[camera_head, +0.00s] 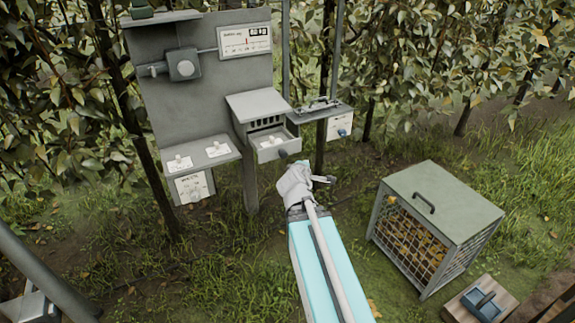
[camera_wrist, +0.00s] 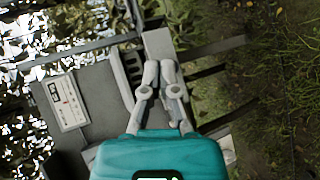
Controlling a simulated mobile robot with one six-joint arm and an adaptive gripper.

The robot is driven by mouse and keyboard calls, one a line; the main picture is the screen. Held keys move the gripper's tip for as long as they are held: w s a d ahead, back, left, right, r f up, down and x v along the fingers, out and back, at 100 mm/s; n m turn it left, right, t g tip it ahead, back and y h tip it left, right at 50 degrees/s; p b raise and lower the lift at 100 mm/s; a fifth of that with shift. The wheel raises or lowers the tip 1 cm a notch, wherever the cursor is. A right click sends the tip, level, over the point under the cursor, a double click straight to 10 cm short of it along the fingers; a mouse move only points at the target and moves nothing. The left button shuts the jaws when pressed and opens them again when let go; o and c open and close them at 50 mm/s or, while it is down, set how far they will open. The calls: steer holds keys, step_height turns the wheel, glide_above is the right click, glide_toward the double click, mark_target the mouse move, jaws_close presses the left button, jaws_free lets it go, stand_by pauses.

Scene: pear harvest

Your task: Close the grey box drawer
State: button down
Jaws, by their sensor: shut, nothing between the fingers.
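The grey box (camera_head: 260,106) is mounted on the grey panel in the head view. Its drawer (camera_head: 274,151) sticks out at the front, open, with small pale items inside. My gripper (camera_head: 300,166) is just in front of the drawer, to its lower right in the head view. In the wrist view, the fingers of my gripper (camera_wrist: 160,66) are together and empty, pointing at a pale grey surface (camera_wrist: 158,42) that looks like the drawer front. I cannot tell whether the tips touch it.
A grey side shelf (camera_head: 318,111) is right of the box, and a lower shelf (camera_head: 203,154) with white cards is at left. A mesh crate (camera_head: 445,195) of yellowish fruit stands on the grass at right. Foliage stands behind.

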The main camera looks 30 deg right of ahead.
mark_target(285, 155)
steer(key=f+n+t+y+b, duration=0.1)
steer(key=n+t+y+b, duration=0.1)
steer(key=n, duration=0.7)
steer(key=f+n+t+y+b, duration=0.2)
steer(key=n+y+b, duration=0.1)
steer(key=n, duration=0.6)
steer(key=d+f+n+t+y+b, duration=0.1)
steer(key=n+t+y+b, duration=0.1)
steer(key=n, duration=0.6)
steer(key=shift+f+n+y+b, duration=0.2)
steer(key=shift+y+b, duration=0.2)
steer(key=shift+y, duration=0.2)
steer(key=shift+f+n+y+b, duration=0.1)
steer(key=shift+n+y+b, duration=0.1)
steer(key=shift+y+b, duration=0.3)
steer(key=shift+w, duration=0.15)
steer(key=w, duration=0.4)
steer(key=w+f+b, duration=0.1)
steer(key=w, duration=0.8)
steer(key=shift+w+a+f, duration=0.25)
steer(key=shift+w+a, duration=0.05)
steer(key=shift+a, duration=0.05)
